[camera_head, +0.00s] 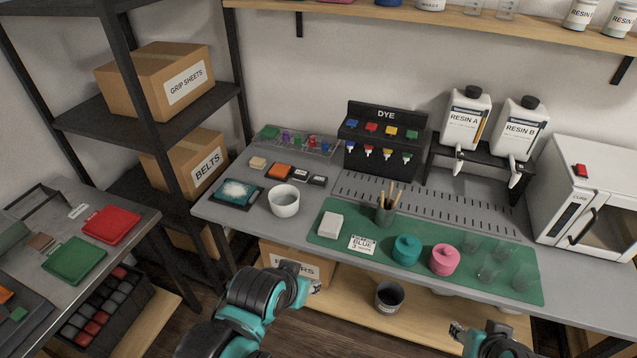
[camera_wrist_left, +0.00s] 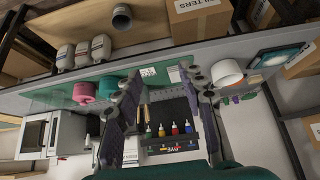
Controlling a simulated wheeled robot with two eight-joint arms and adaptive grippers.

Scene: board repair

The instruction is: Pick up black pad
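Two small dark pads with pale labels lie at the back left of the grey workbench, one dark pad (camera_head: 301,175) just right of an orange block (camera_head: 279,170) and the other dark pad (camera_head: 318,180) beside it. I cannot tell which one is the task's black pad. My left gripper (camera_head: 303,275) is in front of the bench's front edge, well apart from the pads. In the left wrist view my left gripper (camera_wrist_left: 160,78) has its fingers spread with nothing held between them. My right gripper (camera_head: 475,330) is at the bottom edge, partly cut off; its opening is unclear.
A white bowl (camera_head: 284,201) and a dark tray with a teal patch (camera_head: 262,193) stand in front of the pads. A green mat (camera_head: 330,236) carries a white block, jars and glasses. A DYE rack (camera_head: 385,140) stands right of the pads; shelving is at left.

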